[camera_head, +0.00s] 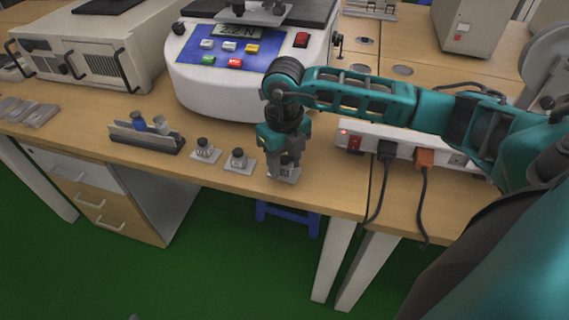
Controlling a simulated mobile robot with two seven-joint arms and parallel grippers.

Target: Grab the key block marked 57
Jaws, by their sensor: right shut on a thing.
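My right gripper (285,168) points down at the front edge of the table. It is shut on a small block with a light square base (289,177), mostly hidden by the fingers. Two similar key blocks, each a grey plate with a dark knob, stand to its left: one near it (239,161) and one farther left (205,151). Any numbers on the blocks are too small to read, so I cannot tell which is 57. My left gripper is not in view.
A white and blue tester (200,85) with a display stands behind the gripper. A dark holder (140,138) with small bottles is at left. A power strip (370,143) with plugs and hanging cords lies right. A beige instrument box (75,50) stands far left.

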